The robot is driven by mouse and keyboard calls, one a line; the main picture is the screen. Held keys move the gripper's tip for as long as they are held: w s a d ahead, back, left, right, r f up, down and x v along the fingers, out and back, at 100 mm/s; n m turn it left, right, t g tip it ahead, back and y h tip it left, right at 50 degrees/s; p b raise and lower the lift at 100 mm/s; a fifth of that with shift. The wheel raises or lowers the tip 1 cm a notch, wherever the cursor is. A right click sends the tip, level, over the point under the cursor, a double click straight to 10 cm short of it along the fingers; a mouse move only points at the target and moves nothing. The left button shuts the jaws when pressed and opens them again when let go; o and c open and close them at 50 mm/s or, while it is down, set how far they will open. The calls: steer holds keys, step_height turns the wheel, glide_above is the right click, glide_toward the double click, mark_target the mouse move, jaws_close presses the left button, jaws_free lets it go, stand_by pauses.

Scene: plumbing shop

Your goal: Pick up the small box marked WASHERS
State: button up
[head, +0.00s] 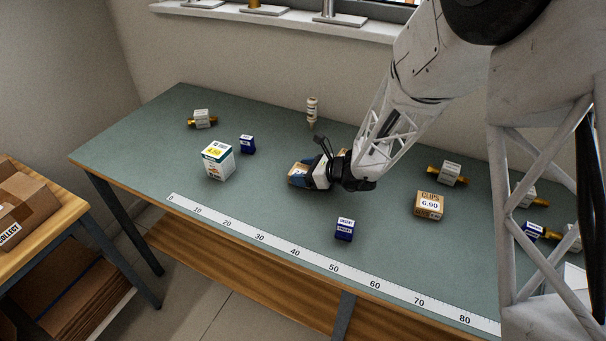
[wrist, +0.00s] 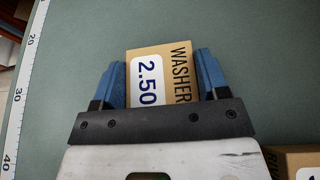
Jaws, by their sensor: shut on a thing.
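The small brown cardboard box marked WASHERS (wrist: 176,60) has a white label reading 2.50. In the wrist view it sits between the two blue fingers of my gripper (wrist: 160,70), which are shut on its sides. In the head view my gripper (head: 303,178) is low over the middle of the green bench, and part of the brown box (head: 297,169) shows at its fingers. The rest of the box is hidden there. I cannot tell whether the box touches the bench top.
Another brown box (wrist: 288,158) lies close at the lower right in the wrist view. A ruler strip (head: 330,267) runs along the front edge.

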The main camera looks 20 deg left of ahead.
mark_target(303, 171)
steer(key=shift+r, duration=5)
